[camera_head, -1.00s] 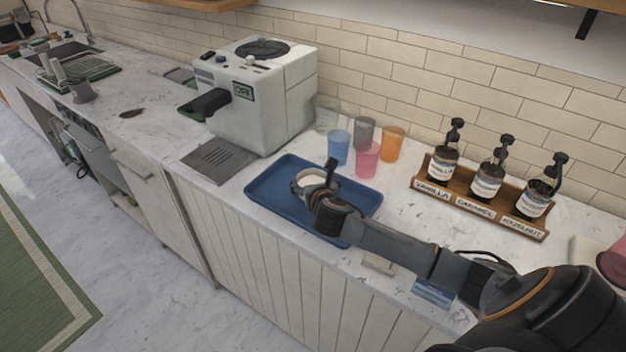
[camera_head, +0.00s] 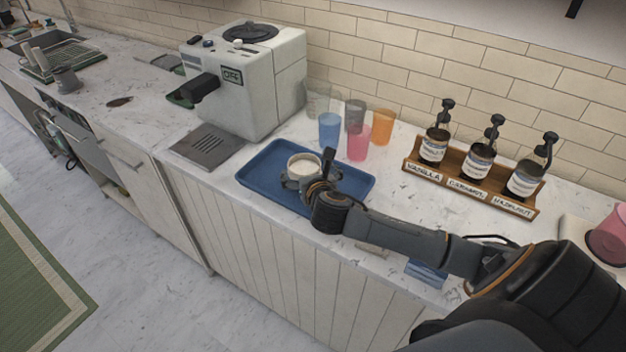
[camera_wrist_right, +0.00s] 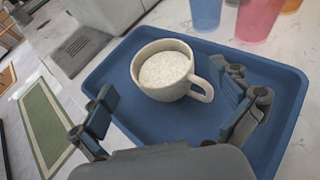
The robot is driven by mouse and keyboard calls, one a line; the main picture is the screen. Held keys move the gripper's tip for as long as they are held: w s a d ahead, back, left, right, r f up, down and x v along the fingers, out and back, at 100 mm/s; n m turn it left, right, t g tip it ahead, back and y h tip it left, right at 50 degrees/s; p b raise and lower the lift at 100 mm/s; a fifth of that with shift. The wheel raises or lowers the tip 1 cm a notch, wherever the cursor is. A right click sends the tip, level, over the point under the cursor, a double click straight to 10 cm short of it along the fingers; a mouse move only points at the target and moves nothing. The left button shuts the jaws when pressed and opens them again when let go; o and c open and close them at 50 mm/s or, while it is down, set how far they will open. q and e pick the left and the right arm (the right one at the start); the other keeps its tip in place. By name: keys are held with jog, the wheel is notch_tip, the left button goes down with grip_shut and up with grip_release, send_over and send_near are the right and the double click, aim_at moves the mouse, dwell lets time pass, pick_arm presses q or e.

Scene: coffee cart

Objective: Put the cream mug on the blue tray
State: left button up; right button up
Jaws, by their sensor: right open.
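The cream mug (camera_head: 303,165) stands upright on the blue tray (camera_head: 262,170), near the tray's middle. In the right wrist view the mug (camera_wrist_right: 148,52) holds a pale speckled filling, and its handle points to the lower right. The blue tray (camera_wrist_right: 120,90) surrounds it. My right gripper (camera_head: 308,184) is at the near side of the mug. In the right wrist view its fingers (camera_wrist_right: 170,108) are spread wide, with the mug beyond them and a finger close to the handle. My left gripper is not in view.
A white coffee machine (camera_head: 245,85) with a drip grate (camera_head: 208,147) stands left of the tray. Several coloured cups, including a pink one (camera_head: 358,142), stand behind it. A wooden rack (camera_head: 470,186) of syrup bottles is to the right. A pink cup (camera_head: 607,238) sits at the far right.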

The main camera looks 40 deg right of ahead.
jog(key=v, duration=0.6)
jog(key=shift+s+r, duration=0.15)
jog(key=shift+s, duration=0.15)
jog(key=shift+a, duration=0.2)
